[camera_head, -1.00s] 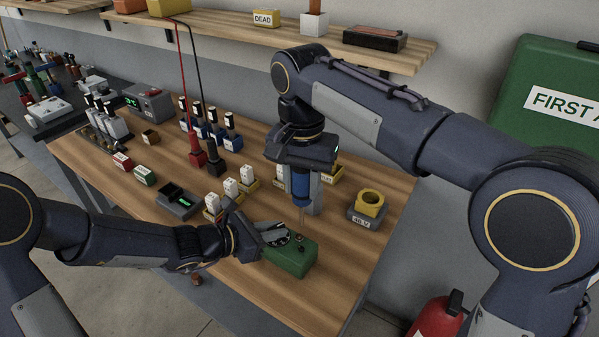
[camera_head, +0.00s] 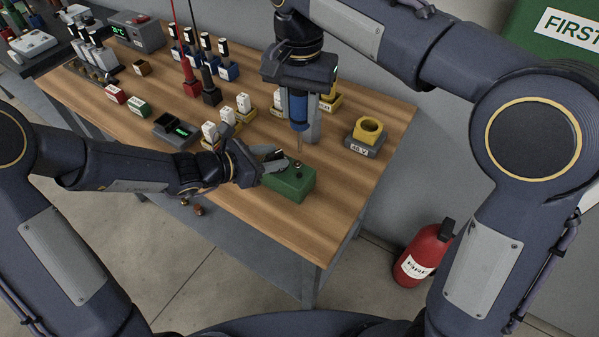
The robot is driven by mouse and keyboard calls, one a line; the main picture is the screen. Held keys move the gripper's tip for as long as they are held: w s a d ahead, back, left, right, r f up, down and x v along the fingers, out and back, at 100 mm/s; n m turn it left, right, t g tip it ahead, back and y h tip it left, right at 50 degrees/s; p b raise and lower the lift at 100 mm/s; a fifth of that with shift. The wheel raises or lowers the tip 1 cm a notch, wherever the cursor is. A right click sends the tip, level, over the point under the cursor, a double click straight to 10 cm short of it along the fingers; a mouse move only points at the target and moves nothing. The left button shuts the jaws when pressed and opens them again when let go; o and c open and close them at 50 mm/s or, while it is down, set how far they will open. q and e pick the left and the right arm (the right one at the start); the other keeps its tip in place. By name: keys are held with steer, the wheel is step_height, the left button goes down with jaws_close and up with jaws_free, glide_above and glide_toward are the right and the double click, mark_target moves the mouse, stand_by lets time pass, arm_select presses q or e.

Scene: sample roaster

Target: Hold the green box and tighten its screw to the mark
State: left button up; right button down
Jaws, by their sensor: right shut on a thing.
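The green box (camera_head: 290,183) sits on the wooden table near its front edge. A small dark screw (camera_head: 298,164) stands on its top. My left gripper (camera_head: 272,162) is at the box's left end, with its fingers against or just over that end; their gap is hidden. My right gripper (camera_head: 300,90) is shut on a blue-handled screwdriver (camera_head: 299,112) and holds it upright above the box. The thin shaft points down at the screw; whether the tip touches it is too small to tell. The mark cannot be made out.
A grey block with a yellow ring (camera_head: 368,130) stands right of the screwdriver. A dark meter with a green display (camera_head: 177,130) and several small white-topped blocks stand to the left. A red fire extinguisher (camera_head: 424,254) is on the floor. The table in front of the box is clear.

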arm_select(q)
steer(key=v, duration=1.2)
